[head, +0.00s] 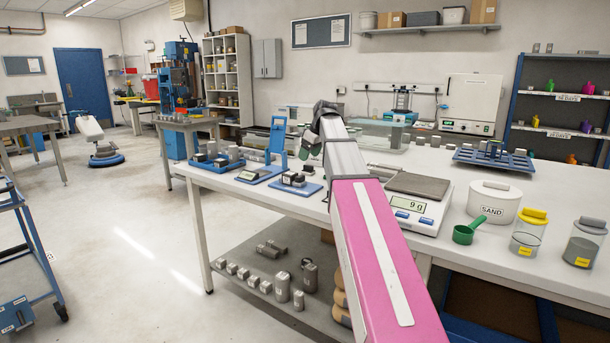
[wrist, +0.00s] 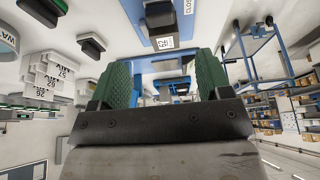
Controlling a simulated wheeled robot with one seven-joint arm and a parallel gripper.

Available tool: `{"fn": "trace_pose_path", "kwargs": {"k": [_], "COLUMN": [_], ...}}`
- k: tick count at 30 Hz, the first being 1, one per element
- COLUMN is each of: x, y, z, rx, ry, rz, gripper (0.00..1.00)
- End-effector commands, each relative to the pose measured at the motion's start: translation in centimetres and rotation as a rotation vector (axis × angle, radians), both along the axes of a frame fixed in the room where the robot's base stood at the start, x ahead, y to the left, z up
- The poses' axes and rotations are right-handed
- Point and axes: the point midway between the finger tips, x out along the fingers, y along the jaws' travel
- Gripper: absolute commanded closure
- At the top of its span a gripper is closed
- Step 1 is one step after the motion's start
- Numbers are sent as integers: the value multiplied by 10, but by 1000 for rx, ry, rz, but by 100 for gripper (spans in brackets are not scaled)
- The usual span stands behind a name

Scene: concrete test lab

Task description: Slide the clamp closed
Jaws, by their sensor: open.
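My pink and grey arm reaches over the bench in the head view, with my gripper (head: 311,138) at its far end, above a low blue fixture (head: 309,189) carrying dark and grey blocks. This fixture may hold the clamp, but I cannot tell for sure. In the wrist view, my gripper (wrist: 158,84) has two green ribbed fingers, spread apart with nothing held between them. Beyond the fingertips is a blue plate (wrist: 185,22) bearing a black block (wrist: 160,14) with a white label. The clamp's slide position cannot be made out.
A blue upright frame (head: 277,139) stands just left of my gripper. A blue tray (head: 208,166) with grey pieces lies farther left. A scale (head: 416,214), a sand tub (head: 493,203) and a green scoop (head: 467,233) stand right of my arm.

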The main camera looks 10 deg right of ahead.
Motion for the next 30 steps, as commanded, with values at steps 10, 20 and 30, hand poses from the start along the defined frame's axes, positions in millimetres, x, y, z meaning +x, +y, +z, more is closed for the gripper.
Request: {"fn": "trace_pose_path", "kwargs": {"k": [10, 20, 30], "x": [13, 26, 29], "y": [14, 26, 29], "z": [-47, -89, -98], "rx": [1, 0, 0], "ry": [3, 2, 0], "rz": [1, -1, -1], "gripper": [29, 29, 29]}}
